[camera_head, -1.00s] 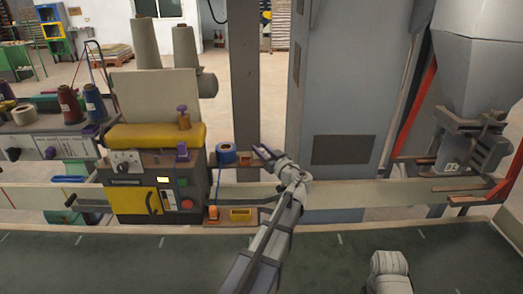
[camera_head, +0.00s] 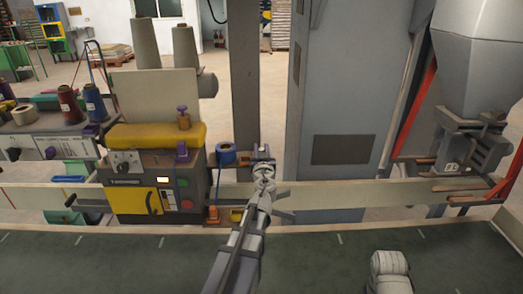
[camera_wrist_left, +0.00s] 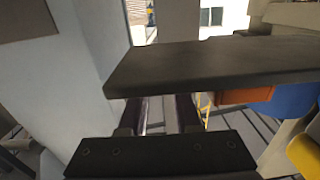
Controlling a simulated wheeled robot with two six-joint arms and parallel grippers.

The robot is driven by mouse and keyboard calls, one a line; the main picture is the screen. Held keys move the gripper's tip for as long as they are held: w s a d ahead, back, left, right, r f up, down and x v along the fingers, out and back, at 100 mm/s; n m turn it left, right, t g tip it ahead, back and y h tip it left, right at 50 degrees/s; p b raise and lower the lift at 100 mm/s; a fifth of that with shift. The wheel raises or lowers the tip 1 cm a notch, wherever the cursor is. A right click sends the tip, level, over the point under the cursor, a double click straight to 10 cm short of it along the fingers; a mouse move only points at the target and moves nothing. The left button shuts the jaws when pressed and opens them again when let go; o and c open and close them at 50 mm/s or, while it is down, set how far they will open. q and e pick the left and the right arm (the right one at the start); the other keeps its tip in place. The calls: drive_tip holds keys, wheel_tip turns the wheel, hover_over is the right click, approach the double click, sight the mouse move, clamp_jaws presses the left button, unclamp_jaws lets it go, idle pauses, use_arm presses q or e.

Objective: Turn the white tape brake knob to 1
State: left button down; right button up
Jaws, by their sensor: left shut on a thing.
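My left gripper (camera_head: 262,154) is upright beside the grey column, just right of the blue tape roll (camera_head: 226,153). In the left wrist view, its two dark fingers (camera_wrist_left: 160,112) run up behind a dark slab (camera_wrist_left: 215,68), which hides their tips. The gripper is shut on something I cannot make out. A white tape roll (camera_head: 34,115) lies on the grey panel box at far left. That box has a black knob (camera_head: 13,153) and another knob (camera_head: 50,152) on its front. I cannot tell which knob is the white tape brake, nor its setting. My left gripper is well away from both.
The yellow-and-grey sewing machine (camera_head: 156,150) stands between the panel box and my left arm. A small orange cone (camera_head: 213,213) stands low beside it. The grey cabinet (camera_head: 345,95) is right of the gripper.

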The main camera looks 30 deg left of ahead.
use_arm(q)
drive_tip(key=shift+m+t+h, duration=1.1)
drive_tip(key=shift+m+h, duration=0.4)
drive_tip(key=shift+h, duration=0.6)
drive_tip(key=c, duration=0.6)
unclamp_jaws()
drive_tip(key=shift+s, duration=0.1)
